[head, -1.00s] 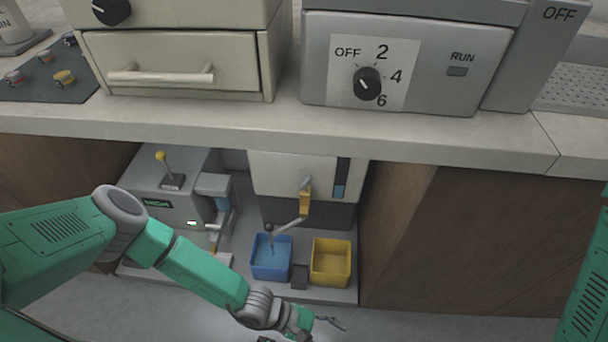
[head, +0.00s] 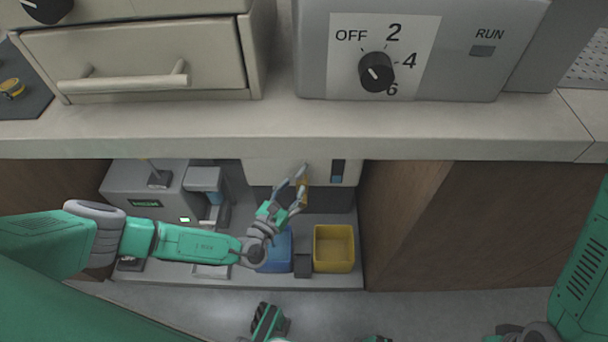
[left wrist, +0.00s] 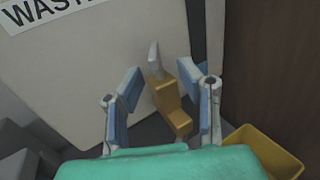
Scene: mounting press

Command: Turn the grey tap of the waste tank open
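The waste tank (head: 262,172) is a pale box under the counter; its front with part of a label shows in the left wrist view (left wrist: 75,75). Its tap has an ochre body (left wrist: 170,103) with a grey handle (left wrist: 154,60) sticking up. My left gripper (head: 294,186) is at the tank's front beside the tap. In the left wrist view my left gripper (left wrist: 168,82) is open, its fingers spread to either side of the tap, with no clear contact. The gripper partly hides the tap in the head view. My right gripper is not in view.
A blue bin (head: 280,250), partly behind my left wrist, and a yellow bin (head: 333,248) stand below the tank. A grey machine (head: 140,190) stands left. A brown cabinet wall (head: 400,220) bounds the right, and the counter edge (head: 330,143) overhangs above.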

